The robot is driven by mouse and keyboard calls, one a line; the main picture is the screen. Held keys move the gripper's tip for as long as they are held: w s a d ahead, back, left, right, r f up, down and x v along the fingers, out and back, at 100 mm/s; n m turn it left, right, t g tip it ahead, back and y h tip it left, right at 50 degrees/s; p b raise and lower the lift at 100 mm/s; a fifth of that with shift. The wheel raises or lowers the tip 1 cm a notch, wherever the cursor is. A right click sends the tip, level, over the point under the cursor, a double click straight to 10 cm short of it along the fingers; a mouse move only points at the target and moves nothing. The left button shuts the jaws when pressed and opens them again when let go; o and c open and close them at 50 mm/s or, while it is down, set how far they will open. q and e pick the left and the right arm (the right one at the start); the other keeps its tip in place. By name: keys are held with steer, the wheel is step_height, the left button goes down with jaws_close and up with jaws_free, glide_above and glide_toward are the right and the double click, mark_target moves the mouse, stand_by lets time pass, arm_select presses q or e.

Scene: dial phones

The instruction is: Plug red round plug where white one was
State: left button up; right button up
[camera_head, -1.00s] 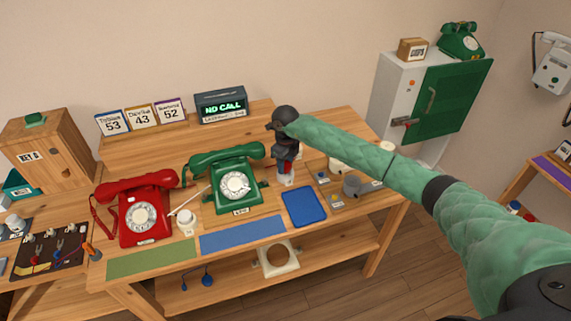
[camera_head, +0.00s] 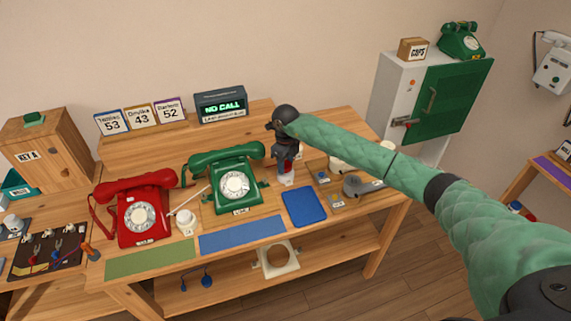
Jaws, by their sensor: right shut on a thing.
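My right gripper (camera_head: 286,168) points down at the back of the workbench, just right of the green dial phone (camera_head: 235,185). It is shut on a small red piece (camera_head: 288,166), which looks like the red plug; its shape is mostly hidden by the fingers. A small white piece (camera_head: 286,181) shows directly below the fingertips; I cannot tell whether it touches the red piece. A white round object (camera_head: 186,219) stands between the red dial phone (camera_head: 145,212) and the green phone. My left gripper is not in view.
A blue tray (camera_head: 303,206) lies right of the green phone. Small parts, including a grey round one (camera_head: 352,186), sit under my right forearm. Green (camera_head: 150,258) and blue (camera_head: 243,235) mats line the front edge. A sign reading NO CALL (camera_head: 222,105) stands behind.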

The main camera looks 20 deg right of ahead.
steer(key=shift+f+b, duration=0.6)
steer(key=shift+f, duration=0.05)
stand_by(0.3)
steer(key=o, duration=1)
steer(key=shift+r+b, duration=0.3)
steer(key=shift+r, duration=0.3)
step_height(320, 180, up, 7)
steer(key=shift+f+b, duration=0.2)
steer(key=shift+b, duration=0.85)
